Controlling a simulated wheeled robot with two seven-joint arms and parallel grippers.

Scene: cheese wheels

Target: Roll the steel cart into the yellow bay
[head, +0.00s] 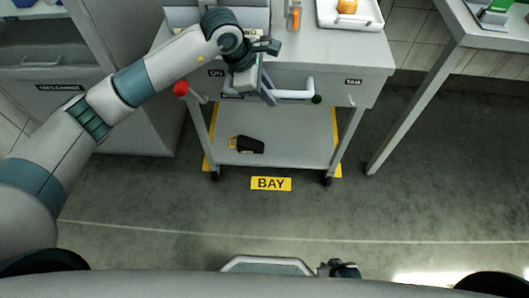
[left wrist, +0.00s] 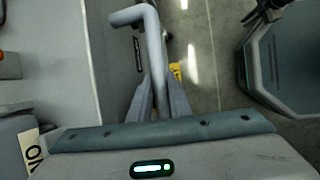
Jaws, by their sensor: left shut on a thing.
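The steel cart (head: 365,57) stands upright on its casters, with a drawer front and a lower shelf (head: 290,150). Yellow bay strips (head: 334,125) show on the floor along both sides of the cart, and a yellow BAY label (head: 270,184) lies in front of it. The cart's rear is hidden, so I cannot tell how it sits at the back. My left gripper (head: 268,97) is shut on the cart's pale handle (head: 295,94); in the left wrist view the handle (left wrist: 154,50) runs between the fingers. My right gripper (head: 342,269) shows partly at the bottom edge.
A red knob (head: 181,88) is left of the handle. A black-and-yellow object (head: 246,145) lies on the lower shelf. A tray with an orange item (head: 347,6) sits on top. A cabinet (head: 125,100) stands left, a table (head: 455,45) right. Floor in front is clear.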

